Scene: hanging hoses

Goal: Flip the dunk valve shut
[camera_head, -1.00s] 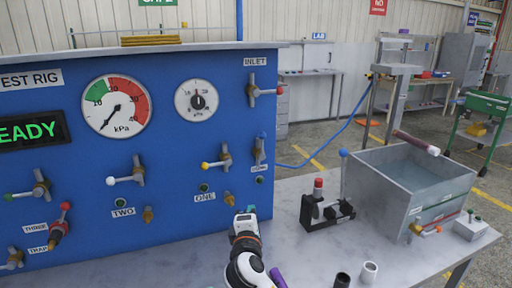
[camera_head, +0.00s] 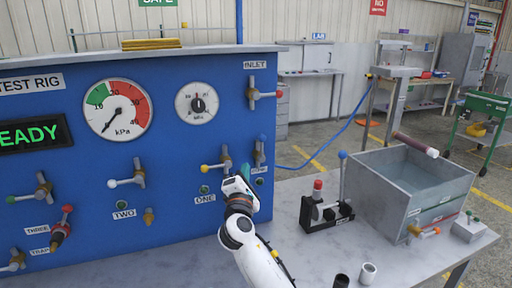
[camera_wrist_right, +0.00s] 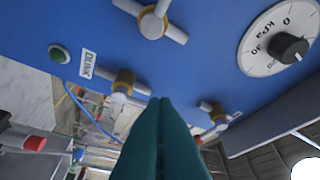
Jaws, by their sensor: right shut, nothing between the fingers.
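The dunk valve (camera_head: 259,153) is on the right part of the blue panel, with its blue-tipped handle pointing up. In the right wrist view the brass and grey dunk valve (camera_wrist_right: 122,86) shows beside its DUNK label (camera_wrist_right: 88,63); the handle's blue tip is not clear there. My right gripper (camera_head: 244,172) is in front of the panel, just left of and below the dunk valve. Its teal fingers (camera_wrist_right: 160,105) are shut and empty, close to the valve; I cannot tell whether they touch it. My left gripper is not in view.
Valve ONE (camera_head: 224,160), with a yellow-tipped handle, is left of my gripper. The inlet valve (camera_head: 252,92) is above. A black stand with a red-capped part (camera_head: 318,185) and a grey water tank (camera_head: 385,198) stand on the bench to the right.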

